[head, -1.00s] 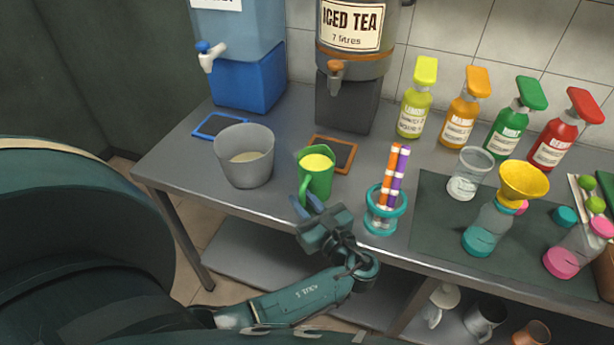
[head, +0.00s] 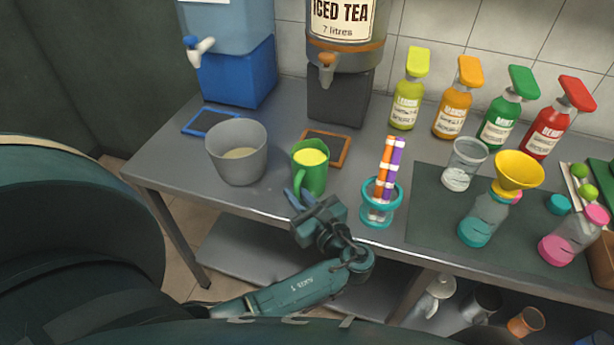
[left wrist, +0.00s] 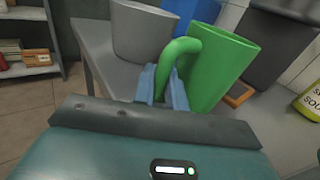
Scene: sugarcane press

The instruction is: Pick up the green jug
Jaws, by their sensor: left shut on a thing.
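The green jug (head: 312,177) stands upright on the metal counter near its front edge, with yellow contents showing at its top. Its handle faces my left gripper (head: 299,197), which reaches in from the front. In the left wrist view the jug (left wrist: 222,66) fills the upper middle. There the blue fingers of my left gripper (left wrist: 162,88) are shut on the jug's handle, one on each side of it. My right gripper is not in view.
A grey bucket (head: 237,160) stands just left of the jug. A teal holder (head: 380,212) with striped sticks stands to its right. An orange-framed slate (head: 327,147) lies behind it, before the iced tea dispenser (head: 343,60). Several syrup bottles stand further right.

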